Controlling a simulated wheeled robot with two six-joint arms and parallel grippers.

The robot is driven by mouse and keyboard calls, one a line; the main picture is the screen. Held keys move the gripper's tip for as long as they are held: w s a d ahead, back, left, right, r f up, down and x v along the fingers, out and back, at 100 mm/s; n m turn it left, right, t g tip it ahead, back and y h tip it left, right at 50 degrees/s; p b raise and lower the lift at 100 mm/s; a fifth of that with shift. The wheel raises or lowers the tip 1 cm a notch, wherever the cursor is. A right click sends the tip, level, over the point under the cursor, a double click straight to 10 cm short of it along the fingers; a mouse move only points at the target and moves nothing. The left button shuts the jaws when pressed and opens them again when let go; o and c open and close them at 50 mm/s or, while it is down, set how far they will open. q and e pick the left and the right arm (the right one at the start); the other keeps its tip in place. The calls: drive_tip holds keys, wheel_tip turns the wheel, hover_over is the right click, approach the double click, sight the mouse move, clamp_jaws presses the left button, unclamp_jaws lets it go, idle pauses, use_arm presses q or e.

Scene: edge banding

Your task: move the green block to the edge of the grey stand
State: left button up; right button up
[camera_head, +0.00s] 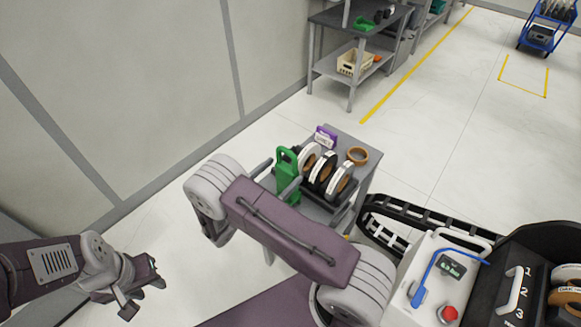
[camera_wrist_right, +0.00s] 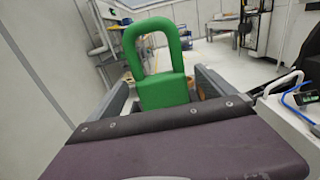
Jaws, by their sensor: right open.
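The green block (camera_head: 284,172) with a looped handle stands upright at the left side of the grey stand (camera_head: 368,156). It also shows large in the right wrist view (camera_wrist_right: 163,92). My right gripper (camera_wrist_right: 165,84) is open, with one grey finger on each side of the block's lower body. Whether the fingers touch the block is unclear. In the head view my own arm hides part of the stand and the block's base. My left gripper (camera_head: 142,287) hangs at the lower left, away from the stand and empty; its jaw opening is unclear.
Several white and black tape rolls (camera_head: 325,171) stand upright on the stand just right of the block. A machine with a red button (camera_head: 449,314) is at lower right. A shelf stands behind.

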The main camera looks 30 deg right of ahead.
drive_tip(key=b+v, duration=0.1)
drive_tip(key=v, duration=0.5)
drive_tip(key=shift+a, duration=0.1)
